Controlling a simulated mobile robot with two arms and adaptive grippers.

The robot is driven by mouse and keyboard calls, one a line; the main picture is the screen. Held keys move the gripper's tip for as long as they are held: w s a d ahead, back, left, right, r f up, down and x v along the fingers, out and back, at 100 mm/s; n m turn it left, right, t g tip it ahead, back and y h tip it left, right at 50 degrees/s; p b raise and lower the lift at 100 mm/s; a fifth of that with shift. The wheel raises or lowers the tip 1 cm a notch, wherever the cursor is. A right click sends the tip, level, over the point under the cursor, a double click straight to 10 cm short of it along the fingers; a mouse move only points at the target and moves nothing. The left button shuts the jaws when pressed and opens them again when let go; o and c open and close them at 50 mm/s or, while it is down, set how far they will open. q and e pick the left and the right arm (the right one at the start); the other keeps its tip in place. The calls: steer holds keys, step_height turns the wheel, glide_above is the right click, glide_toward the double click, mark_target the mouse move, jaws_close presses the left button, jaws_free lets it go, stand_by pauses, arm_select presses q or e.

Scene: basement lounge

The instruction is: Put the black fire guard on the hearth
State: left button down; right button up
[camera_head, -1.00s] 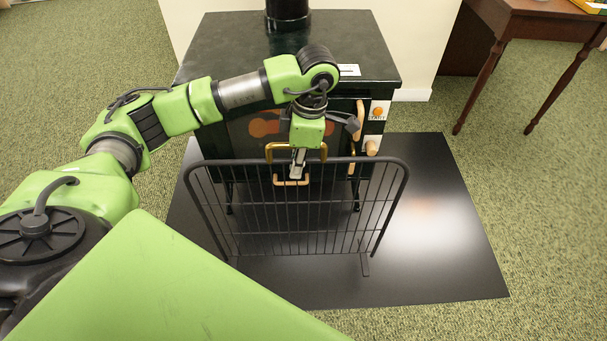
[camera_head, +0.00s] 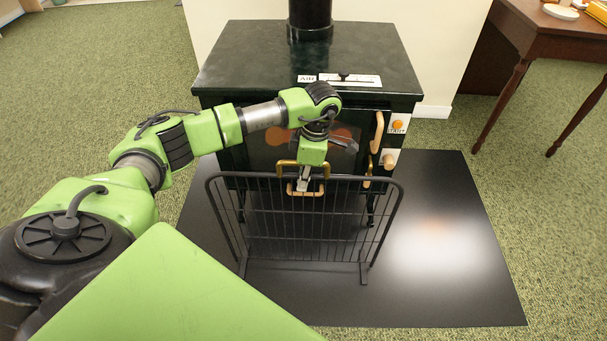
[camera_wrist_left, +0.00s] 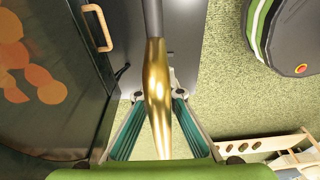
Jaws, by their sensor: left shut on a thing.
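The black wire fire guard (camera_head: 392,215) is upright in front of the stove, with a brass handle at its top middle. Its feet (camera_head: 364,273) appear over the front part of the dark hearth plate (camera_head: 470,270); I cannot tell whether they touch it. My left gripper (camera_head: 303,184) is shut on the brass handle, reaching down from above. In the left wrist view the handle (camera_wrist_left: 157,85) runs between the two teal finger pads (camera_wrist_left: 157,125). My right gripper is not in view.
The dark green stove (camera_head: 225,75) stands close behind the guard, with wooden handles (camera_head: 377,132) on its front. A wooden table (camera_head: 535,35) stands at the right. The hearth's right side is clear. Green carpet (camera_head: 560,220) surrounds it.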

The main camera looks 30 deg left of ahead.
arm_select(q)
steer(key=shift+w+r, duration=0.1)
steer(key=shift+r, duration=0.05)
steer(key=c, duration=2.6)
jaws_free()
steer(key=shift+f, duration=0.2)
steer(key=o, duration=0.4)
steer(key=shift+r, duration=0.1)
steer(key=shift+o, duration=0.2)
